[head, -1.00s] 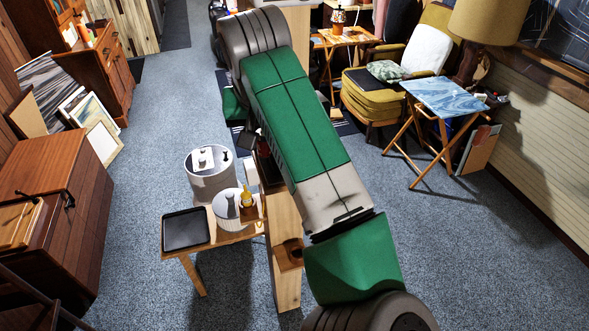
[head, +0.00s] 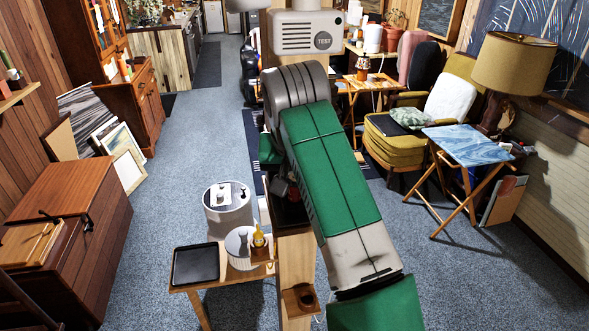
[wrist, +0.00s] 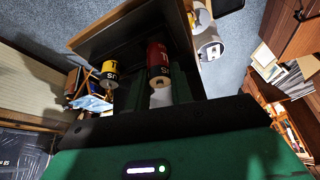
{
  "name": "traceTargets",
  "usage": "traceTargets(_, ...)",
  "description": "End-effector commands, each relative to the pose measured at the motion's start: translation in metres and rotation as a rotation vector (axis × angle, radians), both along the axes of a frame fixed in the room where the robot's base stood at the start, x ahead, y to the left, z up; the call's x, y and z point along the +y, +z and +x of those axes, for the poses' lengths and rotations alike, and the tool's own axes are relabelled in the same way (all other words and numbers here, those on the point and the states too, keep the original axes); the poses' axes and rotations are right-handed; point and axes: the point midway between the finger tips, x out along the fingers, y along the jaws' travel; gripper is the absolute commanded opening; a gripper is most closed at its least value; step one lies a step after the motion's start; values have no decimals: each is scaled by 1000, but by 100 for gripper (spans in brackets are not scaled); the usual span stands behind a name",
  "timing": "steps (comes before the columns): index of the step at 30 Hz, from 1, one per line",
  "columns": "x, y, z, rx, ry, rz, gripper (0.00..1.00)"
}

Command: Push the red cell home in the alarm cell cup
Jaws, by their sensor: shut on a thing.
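The red cell (wrist: 158,56) is in the wrist view, a red cylinder with white lettering and a tan end band. It lies between the two dark green fingers of my gripper (wrist: 163,88), which is shut on it. Its far end meets a dark, wood-edged recess (wrist: 125,38); how deep it sits, I cannot tell. In the head view a pale box with a grille and a round TEST button (head: 323,40) stands at the top. The cell cup cannot be made out clearly. My arm hides my gripper in the head view.
A yellow-and-black cell (wrist: 108,72) is left of the red one. Blue carpet (head: 185,150) lies open on the left.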

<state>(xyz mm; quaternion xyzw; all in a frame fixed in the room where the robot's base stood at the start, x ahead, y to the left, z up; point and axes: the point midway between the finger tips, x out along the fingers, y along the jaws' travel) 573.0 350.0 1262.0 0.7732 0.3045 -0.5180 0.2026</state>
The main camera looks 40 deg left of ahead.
Motion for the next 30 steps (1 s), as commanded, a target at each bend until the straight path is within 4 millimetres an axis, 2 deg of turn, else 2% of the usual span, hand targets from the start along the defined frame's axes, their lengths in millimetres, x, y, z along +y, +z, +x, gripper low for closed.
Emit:
traceTargets(9, 0, -20, 0, 0, 0, 1, 0)
traceTargets(20, 0, -21, 0, -1, 0, 1, 0)
traceTargets(21, 0, -21, 0, -1, 0, 1, 24)
traceTargets(24, 0, -21, 0, -1, 0, 1, 44)
traceTargets(25, 0, -21, 0, -1, 0, 1, 48)
traceTargets(30, 0, -21, 0, -1, 0, 1, 48)
